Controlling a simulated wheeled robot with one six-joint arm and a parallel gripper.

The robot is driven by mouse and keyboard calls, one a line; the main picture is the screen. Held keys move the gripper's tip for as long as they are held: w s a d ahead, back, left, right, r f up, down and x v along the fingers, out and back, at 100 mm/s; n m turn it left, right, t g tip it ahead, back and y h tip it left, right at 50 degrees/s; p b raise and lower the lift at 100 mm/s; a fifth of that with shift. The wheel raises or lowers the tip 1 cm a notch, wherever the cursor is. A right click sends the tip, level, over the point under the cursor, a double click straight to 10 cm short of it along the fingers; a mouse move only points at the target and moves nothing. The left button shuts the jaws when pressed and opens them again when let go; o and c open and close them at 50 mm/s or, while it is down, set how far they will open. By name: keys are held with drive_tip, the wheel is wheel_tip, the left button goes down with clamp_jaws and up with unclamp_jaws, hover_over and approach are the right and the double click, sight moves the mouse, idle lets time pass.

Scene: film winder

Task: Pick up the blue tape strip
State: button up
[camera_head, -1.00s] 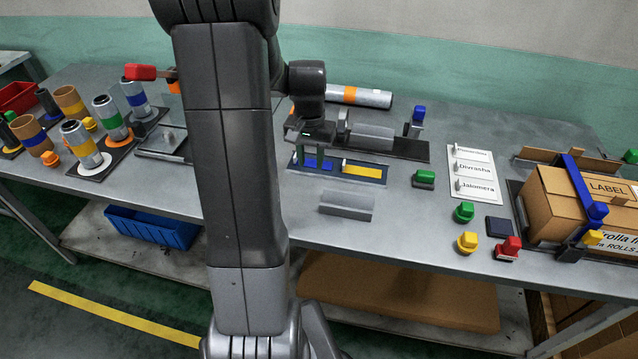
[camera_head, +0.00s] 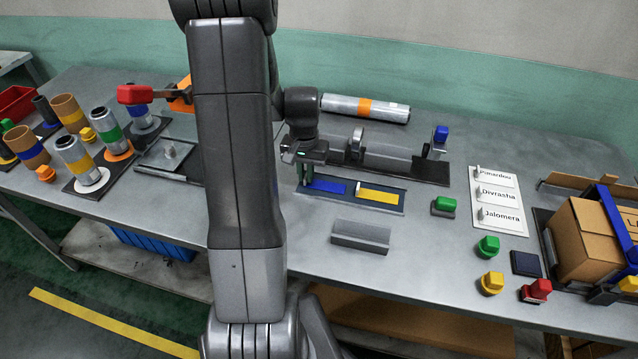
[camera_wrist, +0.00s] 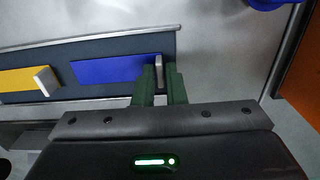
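The blue tape strip (camera_head: 326,186) lies flat on the left half of a dark holder plate (camera_head: 398,209). The strip (camera_wrist: 112,69) also shows in the wrist view, with an upright grey tab (camera_wrist: 159,70) at its right end there. My gripper (camera_head: 304,178) is low at the strip's left end in the head view. In the wrist view its two green fingers (camera_wrist: 161,84) stand close together on either side of the tab and look shut on it. The exact finger contact is hard to see.
A yellow strip (camera_head: 378,196) with its own tab lies beside the blue one. A grey block (camera_head: 361,237) stands in front of the plate. The winder (camera_head: 400,158) is behind it. Green (camera_head: 444,204) and other coloured knobs are to the right. Tubes stand at the left.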

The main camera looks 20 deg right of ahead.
clamp_jaws()
wheel_tip(320, 180, up, 10)
idle(0.5)
idle(0.6)
